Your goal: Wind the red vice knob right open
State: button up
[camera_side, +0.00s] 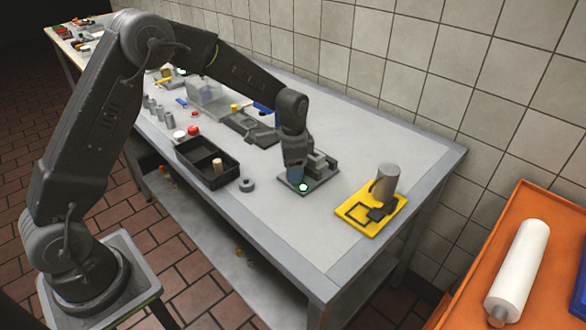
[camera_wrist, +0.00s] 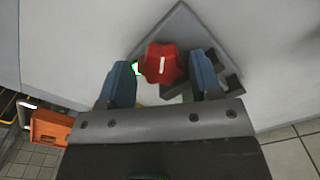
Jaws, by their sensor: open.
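The red vice knob (camera_wrist: 163,63), a lobed knob with a white mark across its top, shows in the wrist view. My gripper (camera_wrist: 163,80) is open, with one blue finger on each side of the knob and gaps between. In the side view my gripper (camera_side: 296,178) points down over the vice and hides the knob. The grey vice (camera_side: 318,163) sits on a dark base plate on the bench, with a lit green lamp (camera_side: 303,187) at the plate's front corner. How far the vice jaws are apart I cannot tell.
A yellow plate (camera_side: 369,226) with a grey cylinder (camera_side: 387,178) stands right of the vice. A black tray (camera_side: 180,152) and a grey ring (camera_side: 246,185) lie to the left. The bench (camera_side: 290,238) is clear in front of the vice. A tiled wall (camera_side: 400,50) rises behind.

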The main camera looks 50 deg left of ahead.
jog(key=shift+f, duration=0.4)
jog(key=c, duration=0.6)
jog(key=shift+c, duration=0.2)
jog(key=shift+n, duration=0.3)
